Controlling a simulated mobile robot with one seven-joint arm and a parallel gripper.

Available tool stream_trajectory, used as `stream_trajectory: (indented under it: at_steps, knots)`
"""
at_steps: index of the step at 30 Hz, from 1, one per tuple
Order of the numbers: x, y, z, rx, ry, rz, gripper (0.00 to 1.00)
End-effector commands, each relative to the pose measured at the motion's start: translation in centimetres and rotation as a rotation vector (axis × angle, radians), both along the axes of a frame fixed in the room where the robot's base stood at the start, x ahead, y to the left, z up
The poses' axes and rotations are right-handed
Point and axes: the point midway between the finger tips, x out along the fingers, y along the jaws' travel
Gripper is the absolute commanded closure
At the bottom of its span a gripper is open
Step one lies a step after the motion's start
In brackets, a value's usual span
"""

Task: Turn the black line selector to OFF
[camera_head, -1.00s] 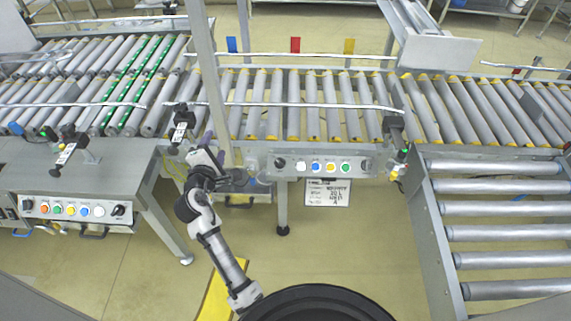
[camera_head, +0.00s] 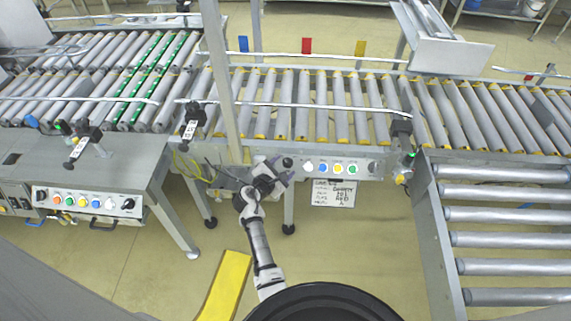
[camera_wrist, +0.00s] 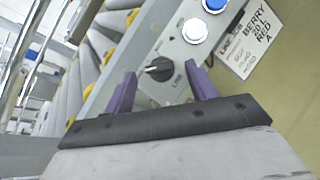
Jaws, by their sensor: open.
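The black line selector (camera_wrist: 160,69) is a round knob with a pointer ridge at the end of the grey control panel (camera_wrist: 172,42), beside lettering that starts "LINE". In the wrist view it shows between the two purple fingers of my gripper (camera_wrist: 160,72), which are open and spread to either side. I cannot tell whether they touch it, and the position marks are too small to read. In the head view the selector (camera_head: 287,162) is at the panel's left end, with my gripper (camera_head: 283,174) just in front and below.
White (camera_wrist: 195,30) and blue (camera_wrist: 214,5) buttons sit close to the selector. A printed card (camera_head: 334,192) hangs under the panel. A metal post (camera_head: 224,90) stands left of my gripper. Another panel (camera_head: 85,201) with its own black knob is at the left. Rollers lie behind.

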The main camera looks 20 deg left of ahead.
Motion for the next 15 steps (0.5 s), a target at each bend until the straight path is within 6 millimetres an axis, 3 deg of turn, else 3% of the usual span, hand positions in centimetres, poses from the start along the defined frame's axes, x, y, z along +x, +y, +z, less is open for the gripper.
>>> stream_trajectory:
  at_steps: [6,15]
  knots:
    - [1.9,-0.3,-0.6,0.000,-0.001,0.000,0.44]
    - [2.2,-0.4,-0.8,0.001,-0.001,0.000,0.44]
